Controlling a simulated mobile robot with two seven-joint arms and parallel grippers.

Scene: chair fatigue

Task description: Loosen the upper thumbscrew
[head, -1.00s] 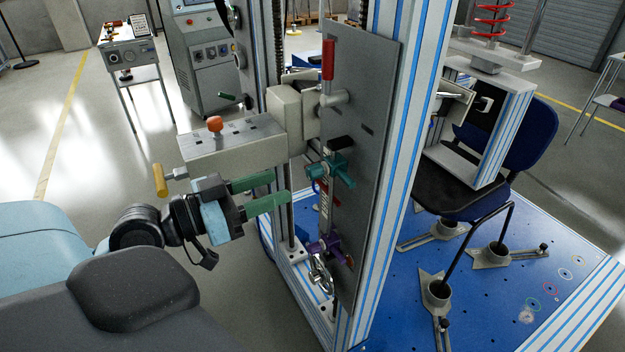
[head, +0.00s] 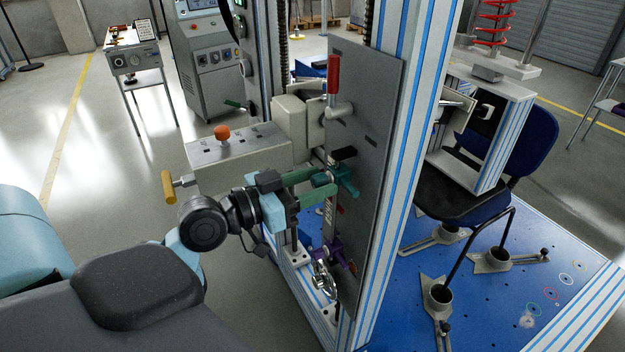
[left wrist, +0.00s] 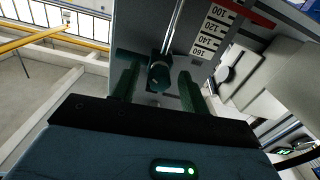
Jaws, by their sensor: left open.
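The upper thumbscrew (head: 346,182) is teal with a winged shape, on the grey upright plate (head: 372,110) beside a slot with a scale. My left gripper (head: 316,186) has green fingers and is open, its tips close to this thumbscrew from the left. In the left wrist view the dark teal thumbscrew (left wrist: 159,72) appears between the two spread fingers (left wrist: 157,92); I cannot tell whether they touch it. A purple thumbscrew (head: 331,253) sits lower on the plate. My right gripper is not in view.
A red-handled lever (head: 333,75) is above on the plate. A grey box with an orange knob (head: 222,132) and a yellow handle (head: 168,187) is left of the plate, just above my left arm. A blue-striped post (head: 395,180) stands to the right.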

